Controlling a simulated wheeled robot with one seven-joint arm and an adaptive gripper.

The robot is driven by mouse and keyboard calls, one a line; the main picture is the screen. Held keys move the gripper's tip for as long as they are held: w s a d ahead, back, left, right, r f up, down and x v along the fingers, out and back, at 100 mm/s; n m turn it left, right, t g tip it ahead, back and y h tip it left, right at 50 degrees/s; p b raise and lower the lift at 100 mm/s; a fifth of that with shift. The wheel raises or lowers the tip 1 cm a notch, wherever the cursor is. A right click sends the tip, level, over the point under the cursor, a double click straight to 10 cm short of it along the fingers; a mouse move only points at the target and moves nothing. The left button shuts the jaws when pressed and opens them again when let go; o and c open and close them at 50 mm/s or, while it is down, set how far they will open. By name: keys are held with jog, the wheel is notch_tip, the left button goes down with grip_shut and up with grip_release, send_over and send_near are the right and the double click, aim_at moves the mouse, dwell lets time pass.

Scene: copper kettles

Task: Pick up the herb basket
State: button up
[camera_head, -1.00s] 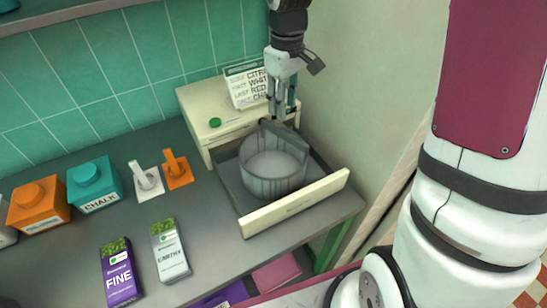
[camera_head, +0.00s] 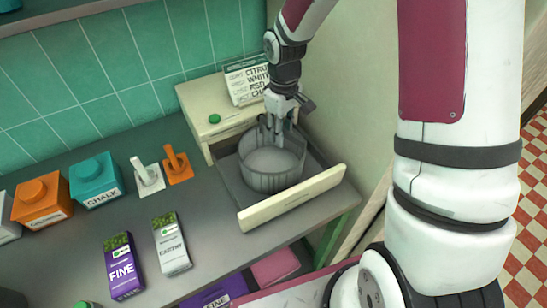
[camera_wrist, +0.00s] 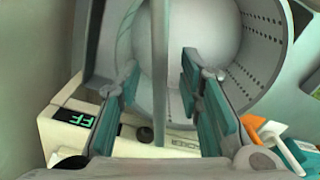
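The herb basket appears to be the grey round basket (camera_head: 272,178) with a pale inside, standing upright in the open drawer (camera_head: 292,201). In the wrist view the basket (camera_wrist: 262,50) shows perforated walls and a straight grey bar, seemingly its handle (camera_wrist: 159,75), running across its opening. My gripper (camera_head: 271,138) is at the basket's back side, pointing down. In the wrist view my gripper (camera_wrist: 160,105) is open, with one teal-padded finger on each side of the bar and a gap to both. The fingertips partly hide the basket's back rim in the head view.
A cream cabinet (camera_head: 195,112) with a text card (camera_head: 247,82) stands behind the drawer. A wall is close on the right. Orange (camera_head: 40,198) and teal (camera_head: 95,180) containers, two small scoop-like tools (camera_head: 177,163) and purple (camera_head: 122,267) and grey (camera_head: 170,244) packets are left of the drawer.

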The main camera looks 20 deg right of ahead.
jog(key=shift+f, duration=0.25)
dwell(0.5)
jog(key=shift+c, duration=0.5)
grip_shut()
